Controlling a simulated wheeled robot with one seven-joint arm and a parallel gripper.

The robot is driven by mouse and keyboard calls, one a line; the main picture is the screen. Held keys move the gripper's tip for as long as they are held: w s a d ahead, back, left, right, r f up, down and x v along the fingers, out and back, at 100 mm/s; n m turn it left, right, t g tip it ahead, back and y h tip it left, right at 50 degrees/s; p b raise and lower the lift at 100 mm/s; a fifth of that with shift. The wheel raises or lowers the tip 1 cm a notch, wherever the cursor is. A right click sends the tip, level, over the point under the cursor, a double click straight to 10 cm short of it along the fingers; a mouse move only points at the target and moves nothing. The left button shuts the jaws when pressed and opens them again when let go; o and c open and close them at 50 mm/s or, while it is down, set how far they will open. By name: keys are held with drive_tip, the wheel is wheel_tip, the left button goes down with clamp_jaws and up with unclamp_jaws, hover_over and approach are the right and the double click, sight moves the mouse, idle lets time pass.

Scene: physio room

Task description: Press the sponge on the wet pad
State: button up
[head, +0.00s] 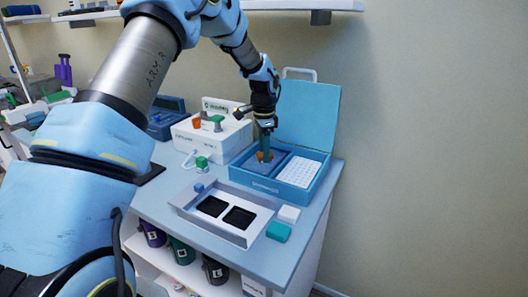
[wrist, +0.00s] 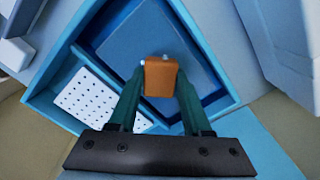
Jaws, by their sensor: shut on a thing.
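My gripper (head: 265,150) points down into the left compartment of an open blue case (head: 262,188). It is shut on a small orange-brown block, the sponge (head: 264,157). In the wrist view the sponge (wrist: 160,77) sits between the two green fingertips (wrist: 160,80), over a flat blue pad (wrist: 150,42) that fills much of the compartment. This pad looks like the wet pad; in the head view it (head: 278,156) is partly hidden by the gripper. I cannot tell whether the sponge touches the pad.
A white perforated plate (head: 299,172) lies in the case's right compartment; the lid (head: 310,115) stands open behind. A white device (head: 213,140) is left of the case. A grey tray (head: 185,200) with two black squares and white and teal blocks (head: 278,231) are in front.

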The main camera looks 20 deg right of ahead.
drive_tip(key=shift+r+p, duration=2)
drive_tip(key=shift+r, duration=1.15)
drive_tip(key=shift+f, duration=0.1)
